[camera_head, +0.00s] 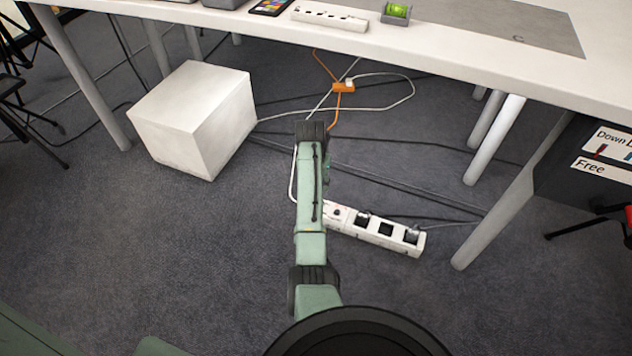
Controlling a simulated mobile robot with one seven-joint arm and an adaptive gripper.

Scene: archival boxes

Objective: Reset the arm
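My green arm (311,190) reaches up the middle of the picture over the grey carpet, toward the table. Its far visible end is a dark joint near the orange plug under the table. My gripper cannot be made out in this view, so I cannot see whether it holds anything.
A white table (440,55) spans the top, with a power strip (330,17) and a green-topped item (397,10) on it. A white box (194,118) stands on the floor at left. A floor power strip (375,228) and cables lie beside my arm.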

